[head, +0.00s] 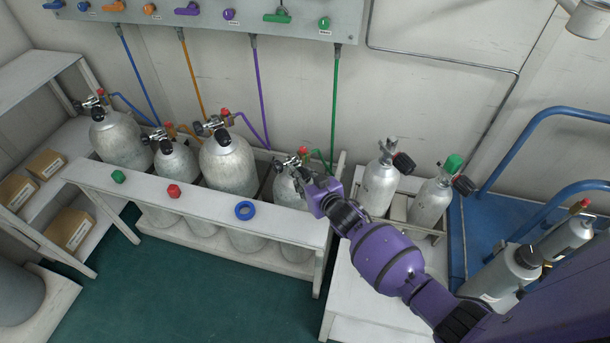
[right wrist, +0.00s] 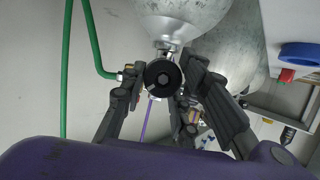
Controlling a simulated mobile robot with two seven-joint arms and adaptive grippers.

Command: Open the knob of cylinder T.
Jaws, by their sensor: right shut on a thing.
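My right gripper (head: 303,181) reaches to the valve of the rightmost cylinder (head: 289,192) in the white rack, the one with the green hose. In the right wrist view, the right gripper (right wrist: 168,85) has its fingers on both sides of a round black knob (right wrist: 163,78) below the grey cylinder (right wrist: 172,18) and is shut on it. In the head view my gripper mostly hides this knob. I can read no letter T on any cylinder. My left gripper is not in view.
Three more grey cylinders stand to the left in the white rack (head: 200,203). Its front rail carries green, red and blue pieces. A wall panel (head: 335,22) with coloured handles hangs above. Two cylinders stand to the right, beside a blue cart (head: 482,225).

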